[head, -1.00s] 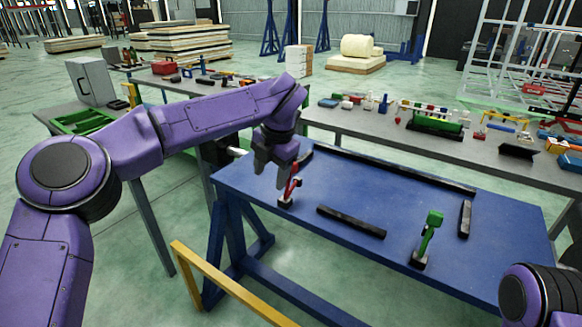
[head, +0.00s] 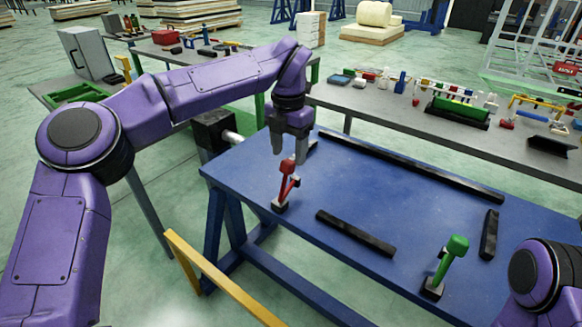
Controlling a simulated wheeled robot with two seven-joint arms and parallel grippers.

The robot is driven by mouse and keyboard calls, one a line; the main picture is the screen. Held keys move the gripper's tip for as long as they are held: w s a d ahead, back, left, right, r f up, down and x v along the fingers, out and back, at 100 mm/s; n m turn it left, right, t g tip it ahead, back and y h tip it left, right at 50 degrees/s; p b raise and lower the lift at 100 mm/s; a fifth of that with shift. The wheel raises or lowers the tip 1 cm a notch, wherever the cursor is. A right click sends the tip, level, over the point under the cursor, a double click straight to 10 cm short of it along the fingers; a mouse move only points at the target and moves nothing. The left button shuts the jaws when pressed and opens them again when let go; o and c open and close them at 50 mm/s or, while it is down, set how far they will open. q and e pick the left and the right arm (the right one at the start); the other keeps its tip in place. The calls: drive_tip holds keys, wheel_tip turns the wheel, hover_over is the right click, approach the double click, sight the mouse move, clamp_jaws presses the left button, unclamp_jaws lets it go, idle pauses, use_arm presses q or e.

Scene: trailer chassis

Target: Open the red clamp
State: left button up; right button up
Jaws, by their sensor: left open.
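The red clamp (head: 286,184) stands upright at the near left corner of the blue table (head: 375,204), its handle raised. My left gripper (head: 289,152) points down just above and behind the top of the red clamp. Its fingers are apart with nothing between them, and the clamp is clear of them or nearly so; I cannot tell whether they touch. A green clamp (head: 446,266) stands on the table's near right part, its handle also raised. My right arm shows at the lower right edge, but its gripper is out of view.
Black bars (head: 355,232) lie on the blue table, with a long one (head: 410,165) along its far edge. A yellow rail (head: 220,278) runs in front at the left. A grey bench (head: 395,118) with tools stands behind. The table's middle is clear.

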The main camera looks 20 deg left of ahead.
sight(288, 161)
use_arm(q)
drive_tip(key=f, duration=0.3)
drive_tip(key=f+p, duration=0.1)
drive_tip(key=f, duration=0.2)
drive_tip(key=shift+w+a+f, duration=0.15)
drive_tip(key=shift+a+f, duration=0.05)
drive_tip(key=shift+f, duration=0.2)
drive_tip(key=shift+d, duration=0.1)
use_arm(e)
drive_tip(key=shift+w+a+r, duration=0.1)
drive_tip(key=shift+r, duration=0.4)
